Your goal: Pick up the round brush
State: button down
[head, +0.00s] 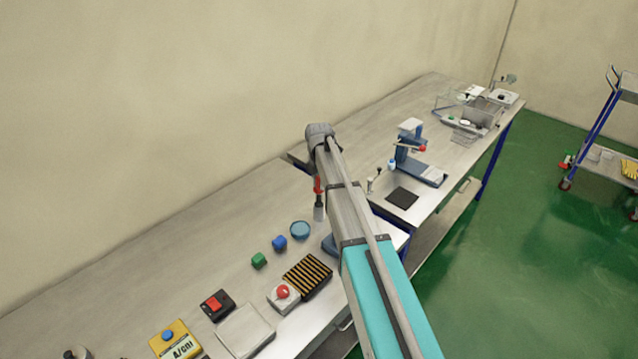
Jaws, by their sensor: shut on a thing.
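My arm reaches from the lower right to the middle of the head view, with its dark grey end at the top. My gripper (315,171) hangs down at the left side of the arm; it is small and partly covered by the arm. It is shut on a slim tool with a red handle and a grey lower end, which I take for the round brush (319,210). The brush hangs about upright, grey end down, over the bench (215,235). Its fingertips and exact grip are too small to tell.
A red-button box (283,294) is nearer. A blue press (410,145) stands on the farther bench. The bench's wall side is clear.

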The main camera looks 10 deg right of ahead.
jog(key=shift+r+p, duration=1.2)
jog(key=shift+r, duration=0.4)
jog(key=shift+f+b, duration=0.9)
jog(key=shift+f, duration=0.05)
